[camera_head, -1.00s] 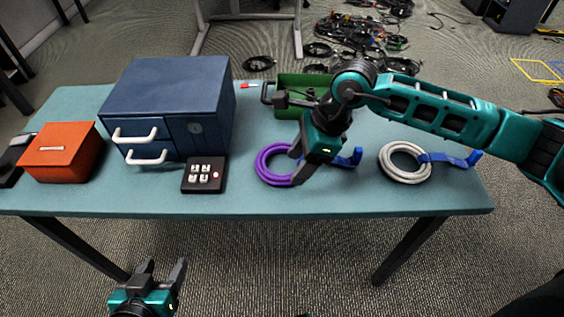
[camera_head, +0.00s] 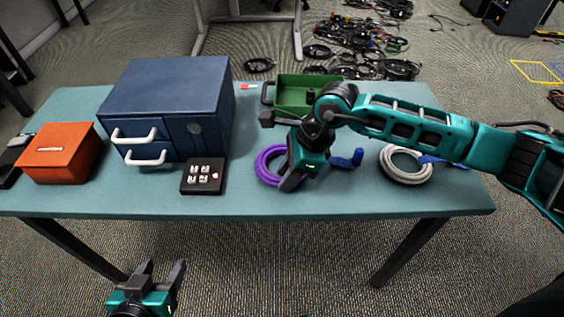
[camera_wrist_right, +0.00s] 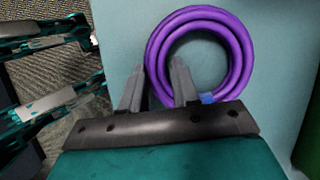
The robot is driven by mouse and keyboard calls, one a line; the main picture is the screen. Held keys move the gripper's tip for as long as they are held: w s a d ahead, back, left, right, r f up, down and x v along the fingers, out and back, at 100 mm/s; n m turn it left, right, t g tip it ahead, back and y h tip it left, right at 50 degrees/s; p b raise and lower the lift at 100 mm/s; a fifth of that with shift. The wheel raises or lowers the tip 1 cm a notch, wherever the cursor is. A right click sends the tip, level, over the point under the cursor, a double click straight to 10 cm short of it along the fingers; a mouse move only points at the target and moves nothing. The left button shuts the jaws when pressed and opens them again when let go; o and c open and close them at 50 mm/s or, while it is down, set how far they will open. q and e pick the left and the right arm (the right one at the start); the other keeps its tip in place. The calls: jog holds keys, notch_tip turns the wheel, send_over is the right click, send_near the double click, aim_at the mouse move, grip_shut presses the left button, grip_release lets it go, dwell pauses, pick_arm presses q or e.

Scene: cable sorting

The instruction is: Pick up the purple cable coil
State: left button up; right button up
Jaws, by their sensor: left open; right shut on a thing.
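The purple cable coil (camera_head: 266,167) lies on the table in front of the green bin, with a blue strap end (camera_head: 347,159) sticking out to its right. It also shows in the right wrist view (camera_wrist_right: 236,52). My right gripper (camera_head: 287,187) is down at the coil and hides its right part. In the wrist view its two fingers (camera_wrist_right: 160,88) straddle the coil's near-left band, shut on it. The coil appears to rest on the table. My left gripper (camera_head: 158,273) is open and empty, low in front of the table.
A white cable coil (camera_head: 390,172) with a blue strap lies to the right. The green bin (camera_head: 300,97) stands behind. The table's front right (camera_head: 400,203) is clear.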

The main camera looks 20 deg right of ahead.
grip_shut()
jog(key=shift+r, duration=0.15)
